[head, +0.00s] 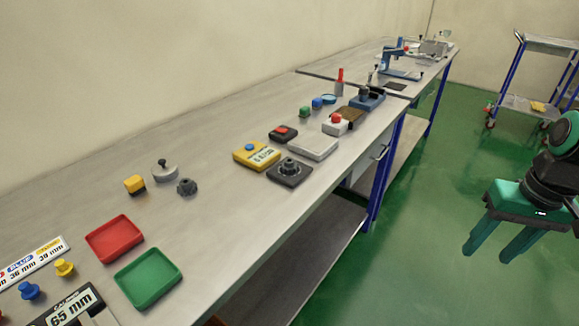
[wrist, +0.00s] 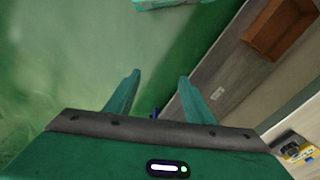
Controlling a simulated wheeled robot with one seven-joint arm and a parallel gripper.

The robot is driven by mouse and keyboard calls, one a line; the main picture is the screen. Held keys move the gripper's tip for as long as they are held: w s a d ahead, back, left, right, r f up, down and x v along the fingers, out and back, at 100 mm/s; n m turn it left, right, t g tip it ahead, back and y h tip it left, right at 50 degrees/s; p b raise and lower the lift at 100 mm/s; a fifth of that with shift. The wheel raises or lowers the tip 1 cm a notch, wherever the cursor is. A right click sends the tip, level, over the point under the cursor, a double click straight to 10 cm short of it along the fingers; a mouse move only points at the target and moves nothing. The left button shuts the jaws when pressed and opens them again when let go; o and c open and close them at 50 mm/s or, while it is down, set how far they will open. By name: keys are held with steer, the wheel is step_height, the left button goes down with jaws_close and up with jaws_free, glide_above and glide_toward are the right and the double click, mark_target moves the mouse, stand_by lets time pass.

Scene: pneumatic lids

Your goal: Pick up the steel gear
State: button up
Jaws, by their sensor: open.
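A small dark grey toothed gear (head: 187,187) lies on the workbench (head: 225,220) in the head view, right of a yellow-and-black block. Another dark gear-like round part (head: 290,166) sits on a black square base farther along the bench, so I cannot be sure which is steel. My gripper (head: 492,252) is at the right of the head view, out over the green floor and well away from both. It points downward, open and empty.
Near the gear stand a grey knobbed lid (head: 165,171) and the yellow-and-black block (head: 135,185). A red tray (head: 115,238) and a green tray (head: 149,278) lie nearer. A yellow button box (head: 256,155) is farther along. A trolley (head: 535,75) stands at back right.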

steer(key=w+a+f+n+t+y, duration=0.1)
steer(key=w+a+f+n, duration=0.1)
steer(key=w+a+n, duration=0.5)
steer(key=n+t+y, duration=0.5)
steer(key=n+y, duration=0.3)
steer(key=y, duration=0.2)
glide_toward(291, 161)
steer(key=shift+w+d+f, duration=0.15)
steer(key=shift+d+f, duration=0.05)
steer(key=shift+f, duration=0.45)
steer(key=x, duration=0.4)
steer(key=shift+w+a+r, duration=0.1)
steer(key=shift+w+a, duration=0.05)
steer(key=shift+a, duration=0.15)
steer(key=shift+r+x, duration=0.2)
steer(key=shift+x, duration=1.35)
steer(key=shift+r+x, duration=0.15)
steer(key=shift+x, duration=1.45)
steer(key=shift+a, duration=0.2)
steer(key=shift+c, duration=0.3)
steer(key=c, duration=0.9)
steer(key=shift+c, duration=0.6)
